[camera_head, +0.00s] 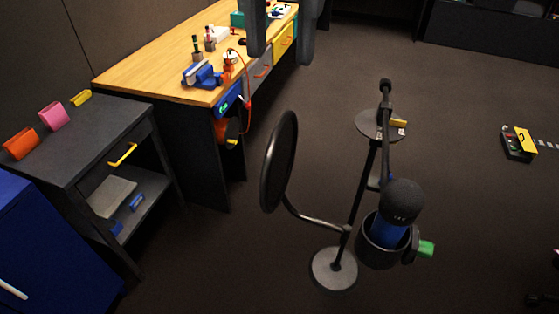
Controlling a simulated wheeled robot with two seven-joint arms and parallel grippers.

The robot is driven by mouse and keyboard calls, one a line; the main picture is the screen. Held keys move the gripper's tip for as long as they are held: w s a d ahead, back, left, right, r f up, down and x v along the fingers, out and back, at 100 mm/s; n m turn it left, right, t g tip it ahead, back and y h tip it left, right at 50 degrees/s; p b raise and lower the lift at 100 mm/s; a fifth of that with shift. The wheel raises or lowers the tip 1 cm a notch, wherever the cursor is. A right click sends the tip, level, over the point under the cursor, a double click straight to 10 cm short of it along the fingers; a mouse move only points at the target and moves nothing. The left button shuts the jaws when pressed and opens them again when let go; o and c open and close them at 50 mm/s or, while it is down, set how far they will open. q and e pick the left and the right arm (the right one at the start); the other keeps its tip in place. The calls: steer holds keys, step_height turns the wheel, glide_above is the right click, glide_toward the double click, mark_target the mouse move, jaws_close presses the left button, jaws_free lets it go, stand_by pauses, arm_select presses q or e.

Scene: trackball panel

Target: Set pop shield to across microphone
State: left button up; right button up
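The pop shield (279,165) is a black round disc seen nearly edge-on, upright and slightly tilted. Its curved arm (315,220) runs to a stand pole on a round grey base (333,270). The microphone (402,201) has a dark rounded head and a blue body inside a dark cup-shaped mount (378,252), with a green knob (426,249) at its right. The shield is left of the microphone, with a clear gap between them. My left gripper (282,58) hangs at the top centre, its two grey fingers apart and empty, far from the shield. My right gripper is out of view.
A wooden workbench (145,75) with tools and coloured drawers stands at the upper left. A dark side table (85,140) and a blue cabinet (50,250) stand at the left. A round grey plate (370,122) is behind the microphone. The floor at the right is mostly open.

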mark_target(280, 166)
arm_select(q)
steer(key=shift+f, duration=0.1)
